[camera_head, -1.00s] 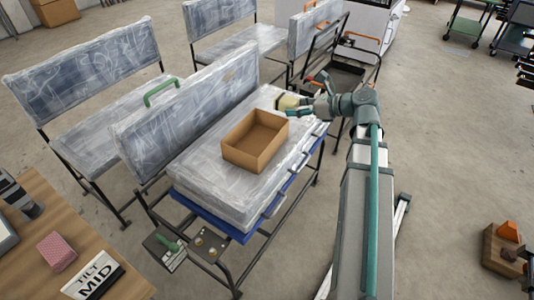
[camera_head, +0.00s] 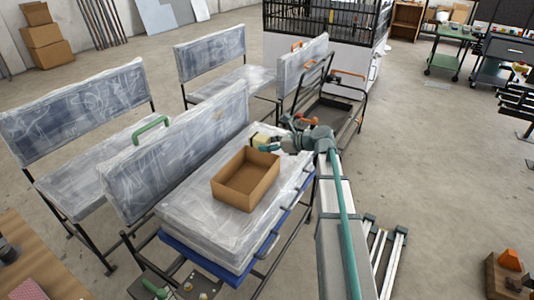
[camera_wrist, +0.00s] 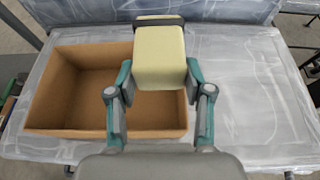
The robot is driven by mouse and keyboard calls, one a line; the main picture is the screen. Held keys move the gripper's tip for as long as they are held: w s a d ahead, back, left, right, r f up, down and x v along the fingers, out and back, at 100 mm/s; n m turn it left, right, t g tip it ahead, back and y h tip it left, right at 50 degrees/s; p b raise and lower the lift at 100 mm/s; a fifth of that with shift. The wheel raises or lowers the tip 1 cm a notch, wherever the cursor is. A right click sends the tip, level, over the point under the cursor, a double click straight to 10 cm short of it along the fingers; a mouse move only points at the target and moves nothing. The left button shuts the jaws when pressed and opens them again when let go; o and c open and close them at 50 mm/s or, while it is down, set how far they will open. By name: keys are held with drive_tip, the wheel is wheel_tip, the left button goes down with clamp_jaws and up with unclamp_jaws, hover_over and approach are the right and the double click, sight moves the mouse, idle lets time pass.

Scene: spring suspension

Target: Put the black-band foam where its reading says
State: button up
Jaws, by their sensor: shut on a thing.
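The black-band foam (camera_wrist: 159,58) is a pale yellow block with a dark band at its far end. My gripper (camera_wrist: 159,90) is shut on it in the wrist view. In the head view the foam (camera_head: 260,140) and my gripper (camera_head: 268,146) are just behind the cardboard box, over the plastic-wrapped seat. The open box (camera_head: 232,197) stands on that seat (camera_head: 185,222) and looks empty. In the wrist view the box (camera_wrist: 50,132) is behind and left of the foam. A sign reading "TILT MID" showed earlier and is now out of view.
A wrapped backrest (camera_head: 180,150) rises left of the box. A green handle (camera_head: 150,128) tops it. A blue layer (camera_head: 205,262) lies under the seat. A dark cart (camera_head: 325,110) stands behind my gripper. More wrapped benches stand at the left and back. Floor at the right is mostly clear.

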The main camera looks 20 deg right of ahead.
sight(267, 155)
drive_tip(key=shift+w+f, duration=0.35)
drive_tip(key=shift+f, duration=0.05)
wheel_tip(267, 155, down, 3)
drive_tip(key=shift+w+a+f+b, duration=0.1)
drive_tip(key=shift+f+b, duration=0.05)
drive_tip(key=shift+b, duration=0.15)
drive_tip(key=shift+f, duration=0.6)
drive_tip(key=o, duration=1)
drive_tip(key=shift+f, duration=0.15)
drive_tip(key=shift+r, duration=0.3)
drive_tip(key=v, duration=0.8)
drive_tip(key=p+v, duration=0.1)
drive_tip(key=v, duration=0.3)
drive_tip(key=shift+r, duration=0.45)
